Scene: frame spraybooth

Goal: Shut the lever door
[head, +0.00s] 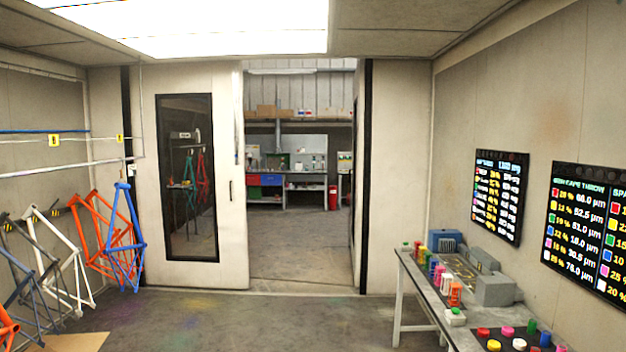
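A doorway stands open in the far wall, with a workshop visible through it. Left of the opening is a pale door panel (222,120) with a tall dark window (188,180) and a small dark handle-like fitting (231,190) near its right edge. A narrow strip, perhaps a door leaf seen nearly edge-on (354,190), shows at the right side of the opening. I cannot tell for certain which is the lever door, and no lever is clearly visible. Neither of my grippers is in view.
Colourful bicycle frames (123,235) hang along the left wall. A bench (418,292) with bottles and grey boxes stands at the right, below two dark display boards (500,195). Cardboard (72,342) lies at lower left. The middle floor (240,320) is clear up to the doorway.

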